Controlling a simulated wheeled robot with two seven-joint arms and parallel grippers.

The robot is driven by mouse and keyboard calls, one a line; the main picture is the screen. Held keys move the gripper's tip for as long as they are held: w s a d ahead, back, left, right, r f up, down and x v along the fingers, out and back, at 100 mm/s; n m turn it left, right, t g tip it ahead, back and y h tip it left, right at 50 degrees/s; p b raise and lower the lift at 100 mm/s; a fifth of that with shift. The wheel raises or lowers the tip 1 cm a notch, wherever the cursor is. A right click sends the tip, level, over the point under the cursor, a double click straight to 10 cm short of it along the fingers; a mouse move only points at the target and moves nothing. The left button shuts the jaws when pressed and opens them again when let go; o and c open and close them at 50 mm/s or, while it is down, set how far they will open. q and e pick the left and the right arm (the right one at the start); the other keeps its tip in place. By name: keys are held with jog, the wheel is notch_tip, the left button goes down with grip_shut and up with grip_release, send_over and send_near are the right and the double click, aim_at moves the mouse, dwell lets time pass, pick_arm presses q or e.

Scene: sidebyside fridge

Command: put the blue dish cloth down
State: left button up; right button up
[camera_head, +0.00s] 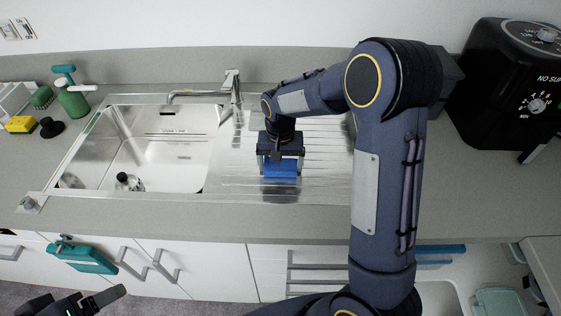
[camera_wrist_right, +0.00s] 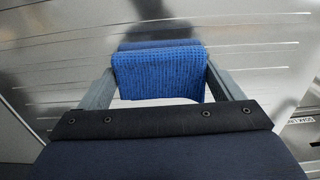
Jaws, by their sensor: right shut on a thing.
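The blue dish cloth (camera_head: 281,168) is in my right gripper (camera_head: 280,160), over the ribbed metal drainboard (camera_head: 325,160) right of the sink basin. In the right wrist view the cloth (camera_wrist_right: 158,72) is folded and textured, between the two grey fingers of my right gripper (camera_wrist_right: 160,88), which is shut on it. The drainboard's grooves show behind it. I cannot tell whether the cloth touches the drainboard. My left gripper (camera_head: 100,298) is at the bottom left of the head view, in front of the cabinets and away from the cloth; its opening is unclear.
A faucet (camera_head: 232,95) rises behind. A green spray bottle (camera_head: 73,102), yellow sponge (camera_head: 21,125) and brushes stand at left. A black air fryer (camera_head: 505,90) stands at right. Counter in front of the sink is clear.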

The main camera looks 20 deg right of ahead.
jog(key=o, duration=0.6)
jog(key=shift+f, duration=0.15)
jog(key=shift+o, duration=1.4)
notch_tip(320, 180, up, 12)
jog(key=s+d+r+n+t+y, duration=0.1)
jog(key=s+r+n+t+y, duration=0.2)
jog(key=s, duration=1)
jog(key=s+a+f+t, duration=0.2)
jog(key=s+a, duration=0.1)
jog(key=s, duration=0.8)
jog(key=shift+s+a+n+t+y, duration=0.3)
jog(key=shift+s+a+y, duration=0.05)
jog(key=shift+s+y, duration=0.05)
